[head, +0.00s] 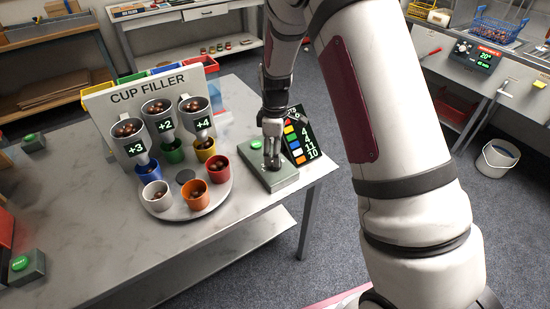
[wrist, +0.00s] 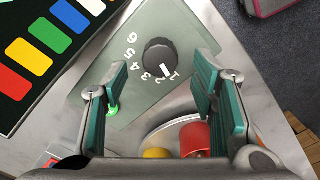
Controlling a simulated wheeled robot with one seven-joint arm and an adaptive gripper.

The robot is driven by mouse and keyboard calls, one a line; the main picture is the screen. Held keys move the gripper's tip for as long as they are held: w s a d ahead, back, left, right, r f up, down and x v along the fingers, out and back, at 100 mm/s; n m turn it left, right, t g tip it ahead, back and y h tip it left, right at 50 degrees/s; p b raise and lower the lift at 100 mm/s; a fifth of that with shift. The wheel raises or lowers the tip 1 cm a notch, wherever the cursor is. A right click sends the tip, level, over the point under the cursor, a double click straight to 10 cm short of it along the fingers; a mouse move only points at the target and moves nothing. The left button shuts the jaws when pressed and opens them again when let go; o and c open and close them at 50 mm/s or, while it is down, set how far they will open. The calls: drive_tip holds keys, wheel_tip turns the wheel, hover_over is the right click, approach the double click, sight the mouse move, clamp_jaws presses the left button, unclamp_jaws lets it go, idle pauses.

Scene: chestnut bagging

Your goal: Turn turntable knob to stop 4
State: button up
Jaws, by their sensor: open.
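The turntable knob (wrist: 160,55) is dark and round, on a grey-green control box (head: 284,182) with the numbers 1 to 6 around one side. Its white mark appears to point toward the 1 end of the scale. In the wrist view the teal fingers are apart, one on each side of the knob, with visible gaps; contact is not seen. The grey turntable (head: 224,199) left of the box carries several coloured cups, including a red cup (head: 218,168) and an orange cup (head: 195,194).
A green button (head: 256,144) sits on the box. A dark display board (head: 301,148) with coloured bars stands close behind it. The cup filler panel (head: 97,113) with chestnut-filled hoppers rises behind the turntable.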

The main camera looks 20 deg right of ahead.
drive_tip(key=shift+f, duration=1.65)
drive_tip(key=c, duration=1.2)
